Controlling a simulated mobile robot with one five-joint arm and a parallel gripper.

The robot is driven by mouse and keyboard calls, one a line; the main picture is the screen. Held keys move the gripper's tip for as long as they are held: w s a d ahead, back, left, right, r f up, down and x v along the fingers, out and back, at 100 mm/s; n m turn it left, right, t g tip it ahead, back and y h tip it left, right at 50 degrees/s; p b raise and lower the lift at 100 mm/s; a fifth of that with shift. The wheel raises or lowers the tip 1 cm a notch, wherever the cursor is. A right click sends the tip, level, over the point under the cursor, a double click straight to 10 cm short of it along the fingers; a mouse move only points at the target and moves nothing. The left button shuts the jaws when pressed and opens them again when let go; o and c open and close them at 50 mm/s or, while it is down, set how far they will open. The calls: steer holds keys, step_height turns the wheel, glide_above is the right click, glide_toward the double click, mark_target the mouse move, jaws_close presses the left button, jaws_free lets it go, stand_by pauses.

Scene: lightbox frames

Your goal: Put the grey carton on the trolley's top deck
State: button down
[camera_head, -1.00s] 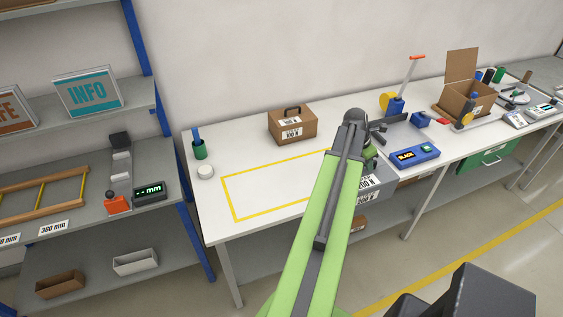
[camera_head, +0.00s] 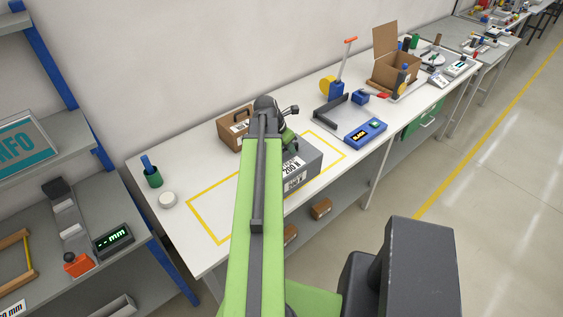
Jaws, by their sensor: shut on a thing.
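The grey carton (camera_head: 300,168), with a white "200 N" label on its side, is in my gripper (camera_head: 289,141). The gripper is shut on its top. The carton shows against the right part of the yellow outline on the white bench; I cannot tell whether it touches the top or hangs above it. My green arm hides the carton's left part. No trolley can be made out in this view.
The white bench (camera_head: 180,232) has a yellow outline (camera_head: 208,226). On it are a brown carton (camera_head: 232,133) with a handle, a blue "BLACK" display (camera_head: 366,132), a green pot (camera_head: 153,180) and an open cardboard box (camera_head: 393,73). Shelving (camera_head: 88,160) stands left. Floor (camera_head: 480,185) is clear at right.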

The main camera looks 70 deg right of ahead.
steer(key=w+f+b, duration=0.1)
steer(key=w+f, duration=0.1)
steer(key=w, duration=0.1)
steer(key=w+f+b, duration=0.2)
steer(key=w, duration=0.1)
steer(key=w+f+b, duration=0.2)
steer(key=w, duration=0.1)
steer(key=shift+w+a, duration=0.2)
steer(key=shift+a, duration=0.2)
steer(key=shift+w+a+f+b, duration=0.1)
steer(key=shift+w+f+b, duration=0.05)
steer(key=shift+w+b, duration=0.2)
step_height(320, 180, down, 4)
steer(key=b, duration=0.4)
steer(key=shift+f, duration=0.15)
steer(key=shift+r, duration=0.2)
steer(key=c, duration=1.5)
jaws_free()
steer(key=shift+o, duration=0.2)
steer(key=shift+a+r, duration=0.1)
steer(key=p+v, duration=1.1)
steer(key=v, duration=0.1)
steer(key=shift+w, duration=0.1)
